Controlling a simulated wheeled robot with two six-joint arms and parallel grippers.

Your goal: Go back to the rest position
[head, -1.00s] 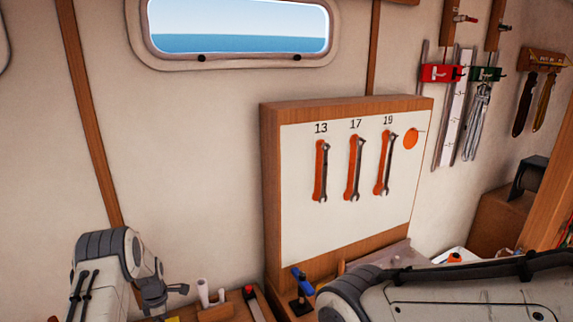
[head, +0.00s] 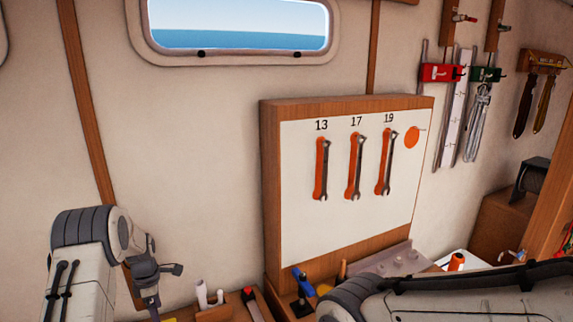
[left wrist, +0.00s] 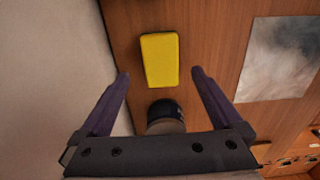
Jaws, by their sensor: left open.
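My left arm enters the head view at the lower left, with its gripper (head: 160,290) low beside the wall and its fingers hard to make out there. In the left wrist view my left gripper (left wrist: 160,74) is open, its two dark fingers wide apart and empty. A yellow block (left wrist: 160,60) lies on the wooden surface beyond the fingers, and a dark rounded object (left wrist: 165,115) shows near the palm. My right arm crosses the lower right of the head view; its gripper is out of frame.
A wooden board (head: 350,235) holds three wrenches under 13, 17 and 19. A blue-headed hammer (head: 302,282), white rolls (head: 203,295) and an orange spool (head: 456,262) stand below. Coiled line (head: 478,115) hangs at right. The wall above my left arm is clear.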

